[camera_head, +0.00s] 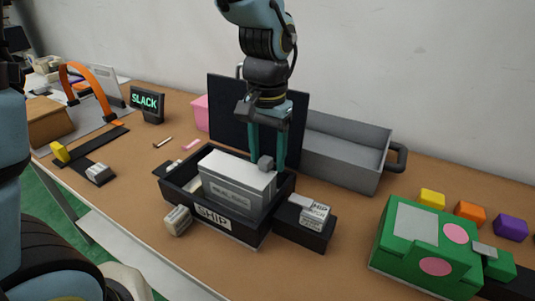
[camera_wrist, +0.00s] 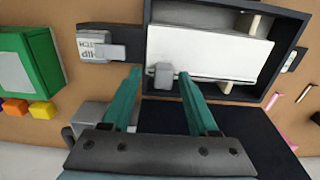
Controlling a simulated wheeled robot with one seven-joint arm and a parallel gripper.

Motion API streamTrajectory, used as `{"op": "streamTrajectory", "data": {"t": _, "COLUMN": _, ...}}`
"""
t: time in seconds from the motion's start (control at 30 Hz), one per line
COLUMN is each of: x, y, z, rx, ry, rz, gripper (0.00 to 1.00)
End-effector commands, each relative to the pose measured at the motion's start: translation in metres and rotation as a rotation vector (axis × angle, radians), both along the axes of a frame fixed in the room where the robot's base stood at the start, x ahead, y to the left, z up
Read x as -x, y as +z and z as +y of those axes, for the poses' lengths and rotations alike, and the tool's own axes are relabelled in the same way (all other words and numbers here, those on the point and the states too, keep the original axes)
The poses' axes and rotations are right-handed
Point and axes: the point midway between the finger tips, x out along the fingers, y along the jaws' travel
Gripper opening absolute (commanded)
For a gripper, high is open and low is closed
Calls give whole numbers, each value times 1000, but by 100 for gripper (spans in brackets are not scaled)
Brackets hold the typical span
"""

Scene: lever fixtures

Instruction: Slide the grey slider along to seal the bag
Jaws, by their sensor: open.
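The bag (camera_head: 225,190) is a pale, box-like pouch standing inside a black tray labelled SHIP (camera_head: 205,213). The small grey slider (camera_head: 266,164) sits at the right end of the bag's top edge in the head view. In the wrist view the slider (camera_wrist: 163,76) is on the bag's near long edge, and the white bag (camera_wrist: 205,48) spans the tray. My gripper (camera_head: 267,158) points down with its teal fingers apart. In the wrist view my gripper (camera_wrist: 159,75) has one fingertip on each side of the slider, with gaps visible. Whether a finger touches it cannot be told.
A dark upright panel (camera_head: 228,105) and a grey open bin (camera_head: 345,150) stand behind the tray. A black block with a printed label (camera_head: 305,225) adjoins its right side. A green box with pink discs (camera_head: 425,245) is at right. A SLACK sign (camera_head: 146,102) stands back left.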

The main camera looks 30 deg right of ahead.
Motion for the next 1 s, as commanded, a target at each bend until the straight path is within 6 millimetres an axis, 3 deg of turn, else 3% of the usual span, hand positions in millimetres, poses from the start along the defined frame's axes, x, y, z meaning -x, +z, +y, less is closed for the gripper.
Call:
{"op": "streamTrajectory", "data": {"t": 0.17, "x": -1, "y": 9, "z": -1, "rx": 4, "ry": 0, "rz": -2, "gripper": 60}}
{"op": "streamTrajectory", "data": {"t": 0.5, "x": -1, "y": 72, "z": -1, "rx": 4, "ry": 2, "rz": -2, "gripper": 60}}
{"op": "streamTrajectory", "data": {"t": 0.7, "x": 0, "y": 99, "z": -1, "rx": 3, "ry": 0, "rz": -1, "gripper": 60}}
{"op": "streamTrajectory", "data": {"t": 1.0, "x": 0, "y": 108, "z": 0, "rx": 0, "ry": 0, "rz": 0, "gripper": 60}}
